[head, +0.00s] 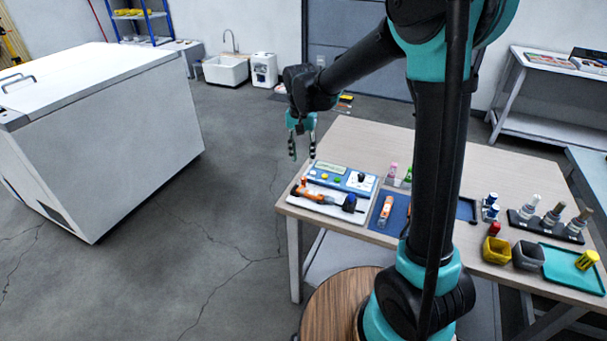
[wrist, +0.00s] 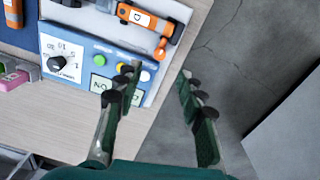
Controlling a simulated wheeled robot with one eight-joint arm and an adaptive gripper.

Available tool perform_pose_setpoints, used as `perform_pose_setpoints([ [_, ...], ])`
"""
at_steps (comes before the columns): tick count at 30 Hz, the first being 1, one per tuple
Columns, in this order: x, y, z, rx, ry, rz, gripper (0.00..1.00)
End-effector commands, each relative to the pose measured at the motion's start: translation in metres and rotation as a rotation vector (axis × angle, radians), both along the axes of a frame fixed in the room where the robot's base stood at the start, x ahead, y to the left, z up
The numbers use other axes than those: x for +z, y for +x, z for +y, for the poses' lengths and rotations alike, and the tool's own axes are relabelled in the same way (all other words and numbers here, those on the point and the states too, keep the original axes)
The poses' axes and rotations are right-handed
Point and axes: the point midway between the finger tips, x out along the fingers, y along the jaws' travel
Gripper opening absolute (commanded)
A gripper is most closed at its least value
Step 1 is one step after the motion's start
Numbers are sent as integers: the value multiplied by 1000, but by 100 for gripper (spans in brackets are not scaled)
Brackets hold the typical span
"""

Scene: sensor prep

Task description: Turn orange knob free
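The orange knob (head: 303,181) appears to be the small orange end at the left of an orange-and-black device (head: 318,196) on a white tray (head: 337,211). In the wrist view the orange end (wrist: 161,47) sticks out from the device (wrist: 143,19) near the top middle. My gripper (head: 302,150) is open and empty. It hangs with fingers down, above and beyond the table's left corner. In the wrist view my gripper (wrist: 159,75) has its fingers wide apart, with nothing between them; the orange end appears above the fingertips in the picture.
Another orange device (head: 386,208) lies on a blue mat to the right. Bins (head: 497,250) and bottles fill the table's right. Open floor lies left, before a large white chest (head: 110,130).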

Motion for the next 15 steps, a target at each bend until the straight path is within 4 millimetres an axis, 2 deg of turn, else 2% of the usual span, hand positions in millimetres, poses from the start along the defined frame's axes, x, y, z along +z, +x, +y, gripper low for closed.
perform_pose_setpoints([
  [3,-25,0,-1,0,0,0,39],
  [9,-58,0,-2,0,0,0,39],
  [15,-77,0,-2,0,0,0,39],
])
